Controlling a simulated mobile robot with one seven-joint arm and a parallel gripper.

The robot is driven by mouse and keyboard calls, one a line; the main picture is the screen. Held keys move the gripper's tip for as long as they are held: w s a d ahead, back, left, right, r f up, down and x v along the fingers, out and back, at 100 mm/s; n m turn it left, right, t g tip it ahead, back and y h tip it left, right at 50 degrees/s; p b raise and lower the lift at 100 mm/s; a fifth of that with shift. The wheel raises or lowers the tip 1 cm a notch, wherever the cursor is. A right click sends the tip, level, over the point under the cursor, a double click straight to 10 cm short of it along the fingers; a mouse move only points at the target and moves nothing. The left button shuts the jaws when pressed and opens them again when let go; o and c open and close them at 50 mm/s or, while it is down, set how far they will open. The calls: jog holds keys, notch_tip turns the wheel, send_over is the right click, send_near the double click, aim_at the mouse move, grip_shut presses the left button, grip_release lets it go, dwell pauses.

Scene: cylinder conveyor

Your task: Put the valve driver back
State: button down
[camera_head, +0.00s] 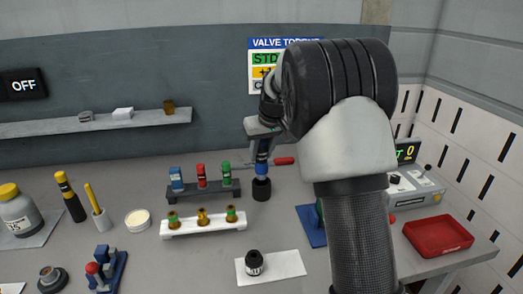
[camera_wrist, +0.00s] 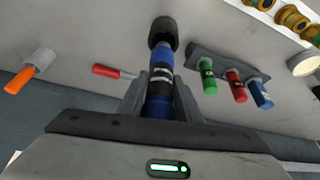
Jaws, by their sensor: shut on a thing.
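The valve driver, a blue tool with dark bands, is upright between my gripper's fingers (camera_wrist: 160,88). Its blue body shows in the wrist view (camera_wrist: 162,56) and below my gripper in the head view (camera_head: 262,168). My gripper is shut on it. A dark round cup or socket (camera_head: 261,189) is at the driver's lower end, over the table; it also shows in the wrist view (camera_wrist: 163,32). I cannot tell whether this is part of the driver or a separate holder, or whether it touches the table.
A dark rack (camera_head: 205,193) with blue, red and green handled tools stands just left of the driver. A white rack (camera_head: 203,225) with brass valves is in front. A red-handled screwdriver (camera_head: 284,161) lies behind. A red tray (camera_head: 437,236) is at right. My arm hides some of the table.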

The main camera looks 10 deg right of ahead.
aim_at(262, 171)
jog(key=shift+f+b, duration=2.2)
jog(key=shift+f, duration=1.15)
jog(key=c, duration=1.3)
grip_release()
jog(key=shift+o, duration=0.5)
jog(key=shift+f, duration=0.15)
jog(key=shift+r+p, duration=2.25)
jog(key=shift+r, duration=0.85)
